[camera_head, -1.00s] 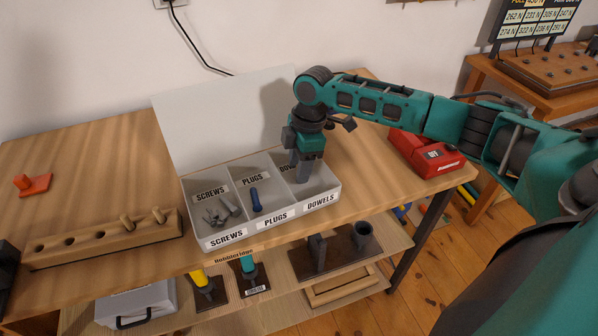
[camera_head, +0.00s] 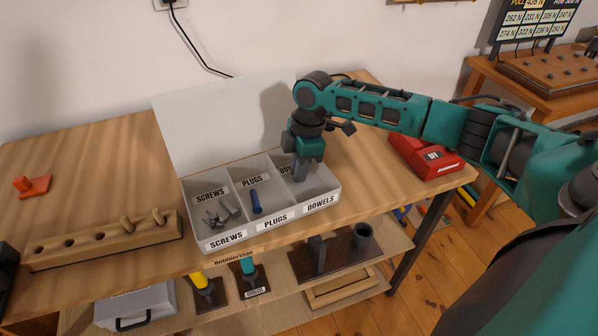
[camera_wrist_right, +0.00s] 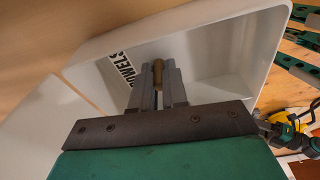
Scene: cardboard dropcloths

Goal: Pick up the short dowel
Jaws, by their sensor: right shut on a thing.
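The short dowel (camera_wrist_right: 158,72) is a small brown wooden peg, seen between the fingertips in the right wrist view. My right gripper (camera_wrist_right: 158,88) is shut on it. In the head view my right gripper (camera_head: 300,172) points down into the DOWELS compartment of the grey sorting box (camera_head: 328,196). The dowel is hidden by the fingers in the head view, and I cannot tell whether it still touches the compartment floor. My left gripper does not show.
Screws (camera_head: 222,211) and a blue plug (camera_head: 256,202) lie in the other compartments. A wooden peg rack (camera_head: 85,246) is at left, a red box (camera_head: 428,152) at right. The table between the rack and panel is clear.

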